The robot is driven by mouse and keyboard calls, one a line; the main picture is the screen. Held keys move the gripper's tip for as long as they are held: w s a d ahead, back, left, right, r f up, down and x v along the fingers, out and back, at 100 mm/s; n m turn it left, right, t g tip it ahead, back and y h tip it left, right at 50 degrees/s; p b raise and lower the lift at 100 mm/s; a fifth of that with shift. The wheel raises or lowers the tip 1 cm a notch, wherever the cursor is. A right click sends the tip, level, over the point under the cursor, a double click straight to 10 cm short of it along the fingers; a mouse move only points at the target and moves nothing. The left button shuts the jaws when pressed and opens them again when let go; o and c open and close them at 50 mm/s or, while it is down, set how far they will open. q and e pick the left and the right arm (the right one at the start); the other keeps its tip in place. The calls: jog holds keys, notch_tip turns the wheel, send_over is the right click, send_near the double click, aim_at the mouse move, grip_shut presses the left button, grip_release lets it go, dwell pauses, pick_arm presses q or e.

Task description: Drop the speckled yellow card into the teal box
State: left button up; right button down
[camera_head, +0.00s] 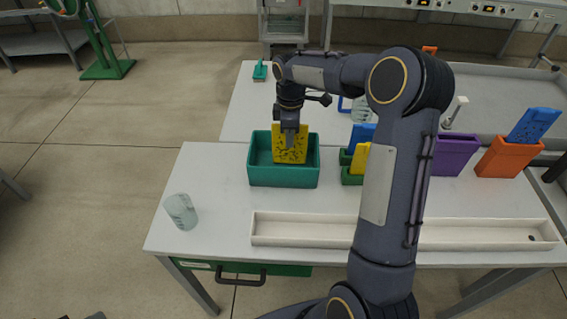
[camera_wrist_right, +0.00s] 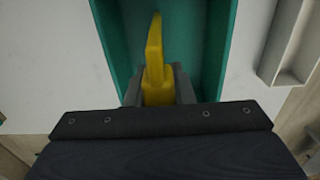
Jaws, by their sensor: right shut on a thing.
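The speckled yellow card (camera_head: 290,150) is upright at the teal box (camera_head: 283,176), its lower part inside the box's opening in the head view. My right gripper (camera_head: 290,138) is shut on the card's upper part, above the box. In the right wrist view the yellow card (camera_wrist_right: 154,55) stands between the fingers of my right gripper (camera_wrist_right: 158,88), with the teal box (camera_wrist_right: 115,35) around and beneath it. I cannot tell whether the card touches the box floor. My left gripper is not in view.
A white trough (camera_head: 320,232) lies along the table's front. A cup (camera_head: 181,211) stands at the left. Right of the teal box are a purple box (camera_head: 455,155) and an orange box (camera_head: 505,158) holding a blue card (camera_head: 533,124). My right arm hides part of the table.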

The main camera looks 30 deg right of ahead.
jog(key=c, duration=1.2)
grip_release()
jog(key=shift+o, duration=0.2)
jog(key=shift+r, duration=3.95)
